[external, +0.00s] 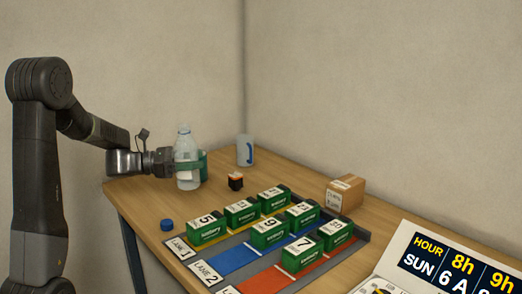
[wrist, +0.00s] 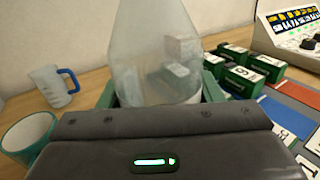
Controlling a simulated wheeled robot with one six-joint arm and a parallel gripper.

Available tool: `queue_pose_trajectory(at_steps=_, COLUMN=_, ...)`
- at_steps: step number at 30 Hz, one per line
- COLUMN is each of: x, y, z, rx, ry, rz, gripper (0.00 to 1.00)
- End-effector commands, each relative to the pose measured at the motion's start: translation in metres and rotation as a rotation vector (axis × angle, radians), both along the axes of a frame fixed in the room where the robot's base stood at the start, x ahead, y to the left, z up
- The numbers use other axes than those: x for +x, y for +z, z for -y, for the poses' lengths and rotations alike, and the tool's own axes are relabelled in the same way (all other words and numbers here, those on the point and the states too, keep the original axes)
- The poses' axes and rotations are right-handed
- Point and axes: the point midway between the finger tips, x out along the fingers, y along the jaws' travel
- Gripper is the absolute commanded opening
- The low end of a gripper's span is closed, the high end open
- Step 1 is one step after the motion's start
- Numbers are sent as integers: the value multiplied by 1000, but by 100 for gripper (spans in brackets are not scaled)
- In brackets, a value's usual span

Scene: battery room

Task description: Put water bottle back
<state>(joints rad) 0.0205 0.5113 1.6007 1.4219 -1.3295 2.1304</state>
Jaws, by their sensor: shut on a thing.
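A clear, translucent water bottle (external: 185,145) is upright over the back left of the table. It fills the upper middle of the wrist view (wrist: 158,50). My gripper (external: 188,168) is shut around the bottle's body, coming from the left. Its green fingers show on both sides of the bottle in the wrist view (wrist: 158,97). I cannot tell whether the bottle's base touches the table. The bottle's lower part is hidden behind my gripper in the wrist view.
A green cup (wrist: 27,135) and white mug with blue handle (external: 245,150) stand near the bottle. A blue cap (external: 167,225) lies at the front left. Green numbered batteries (external: 208,229) sit on coloured lanes. A small dark item (external: 235,182), cardboard box (external: 345,193) and schedule panel (external: 450,262) are rightward.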

Motion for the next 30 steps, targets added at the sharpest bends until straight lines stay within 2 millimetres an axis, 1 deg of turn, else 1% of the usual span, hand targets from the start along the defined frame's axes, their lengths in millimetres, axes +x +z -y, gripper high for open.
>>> queue_pose_trajectory(at_steps=1, x=0, y=-11, z=0, rx=-1, ry=1, rz=-6, gripper=27)
queue_pose_trajectory(at_steps=4, x=0, y=-28, z=0, rx=-1, ry=1, rz=-6, gripper=27)
queue_pose_trajectory(at_steps=6, x=0, y=-35, z=0, rx=-1, ry=0, rz=-4, gripper=27)
queue_pose_trajectory(at_steps=11, x=0, y=-46, z=0, rx=-1, ry=0, rz=-3, gripper=27)
queue_pose_trajectory(at_steps=18, x=0, y=-74, z=0, rx=-1, ry=1, rz=-3, gripper=27)
queue_pose_trajectory(at_steps=21, x=0, y=-79, z=0, rx=-1, ry=1, rz=-2, gripper=27)
queue_pose_trajectory(at_steps=30, x=0, y=-80, z=0, rx=-1, ry=0, rz=0, gripper=27)
